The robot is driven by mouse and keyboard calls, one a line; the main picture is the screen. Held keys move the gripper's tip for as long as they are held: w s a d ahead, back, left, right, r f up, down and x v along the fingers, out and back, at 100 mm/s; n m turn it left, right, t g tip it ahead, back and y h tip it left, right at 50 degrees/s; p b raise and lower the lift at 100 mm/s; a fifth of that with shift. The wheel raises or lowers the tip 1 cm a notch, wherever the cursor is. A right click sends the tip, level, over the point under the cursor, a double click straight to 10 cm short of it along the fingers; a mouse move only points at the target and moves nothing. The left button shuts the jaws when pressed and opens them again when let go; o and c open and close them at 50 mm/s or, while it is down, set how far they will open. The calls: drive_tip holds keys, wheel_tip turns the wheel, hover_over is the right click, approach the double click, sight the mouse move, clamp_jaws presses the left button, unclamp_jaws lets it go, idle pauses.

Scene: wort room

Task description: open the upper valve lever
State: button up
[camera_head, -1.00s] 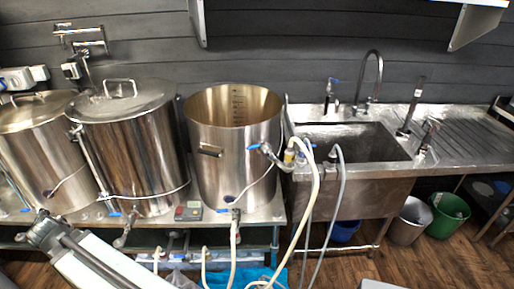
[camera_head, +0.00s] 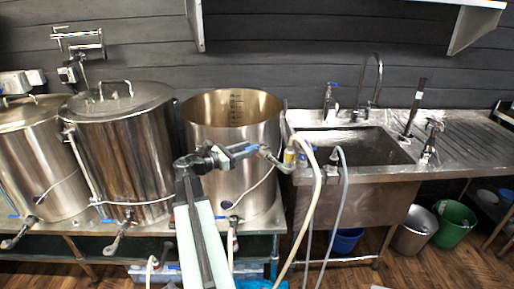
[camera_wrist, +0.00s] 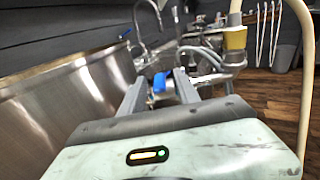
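The upper valve (camera_head: 265,151) sticks out from the upper side of the open steel kettle (camera_head: 262,188). Its blue lever (camera_head: 240,147) is partly hidden by my gripper (camera_head: 228,153) in the head view. In the wrist view the blue lever (camera_wrist: 159,82) shows between the two grey fingers of my gripper (camera_wrist: 160,78). The fingers stand apart with a gap around the lever; I cannot tell whether either touches it. The valve's metal body (camera_wrist: 205,58) and a yellowish hose fitting (camera_wrist: 235,40) lie just beyond, to the right.
A pale hose (camera_head: 313,200) hangs from the valve, close to my gripper's right. A lidded kettle (camera_head: 120,155) stands to the left. The sink (camera_head: 355,150) with faucets is at the right.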

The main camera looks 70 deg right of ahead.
sight(258, 146)
drive_tip(key=x, duration=0.4)
drive_tip(key=shift+s+d, duration=0.15)
drive_tip(key=shift+d, duration=0.15)
drive_tip(key=shift+c, duration=0.4)
clamp_jaws()
drive_tip(key=shift+a+f, duration=0.15)
idle(0.6)
